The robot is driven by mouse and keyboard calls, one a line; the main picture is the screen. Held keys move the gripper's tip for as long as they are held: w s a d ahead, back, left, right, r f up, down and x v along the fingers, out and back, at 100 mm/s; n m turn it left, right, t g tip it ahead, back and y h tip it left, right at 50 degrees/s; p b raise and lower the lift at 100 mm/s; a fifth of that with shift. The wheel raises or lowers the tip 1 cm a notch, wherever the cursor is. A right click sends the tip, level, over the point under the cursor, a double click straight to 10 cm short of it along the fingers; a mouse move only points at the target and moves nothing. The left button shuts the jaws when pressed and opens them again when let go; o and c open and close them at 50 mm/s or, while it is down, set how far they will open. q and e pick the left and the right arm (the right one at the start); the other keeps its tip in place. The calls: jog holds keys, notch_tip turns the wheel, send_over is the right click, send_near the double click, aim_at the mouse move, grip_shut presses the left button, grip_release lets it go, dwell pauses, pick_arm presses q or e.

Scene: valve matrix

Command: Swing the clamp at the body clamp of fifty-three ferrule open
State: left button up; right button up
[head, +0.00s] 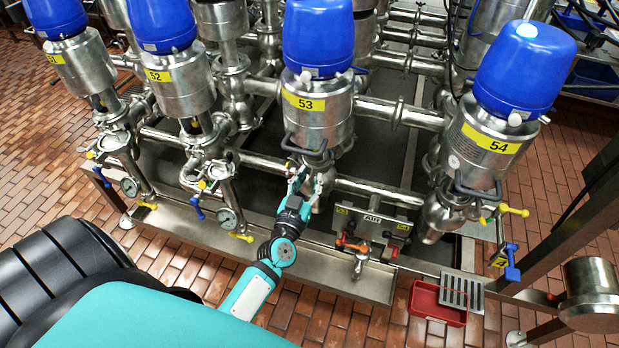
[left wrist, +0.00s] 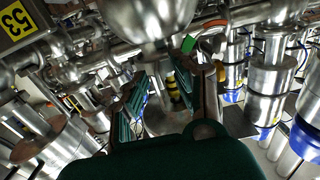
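Valve 53 (head: 320,112) stands in the middle of the head view, with a blue cap and a yellow label. A dark clamp handle (head: 303,149) curves around the lower end of its steel body. My left gripper (head: 308,184) is just below that clamp, by the lower valve body, with its fingers apart. In the left wrist view the two fingers (left wrist: 162,92) are spread and nothing is clearly held between them. Whether a finger touches the clamp cannot be told.
Valve 52 (head: 178,85) stands to the left and valve 54 (head: 487,140) to the right. Steel pipes run between the valves. An AIR panel (head: 374,222) with red handles sits right of my gripper. A red tray (head: 437,304) lies at the front right.

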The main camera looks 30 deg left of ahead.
pick_arm(q)
jog(key=shift+w, duration=0.2)
grip_shut()
dwell(0.4)
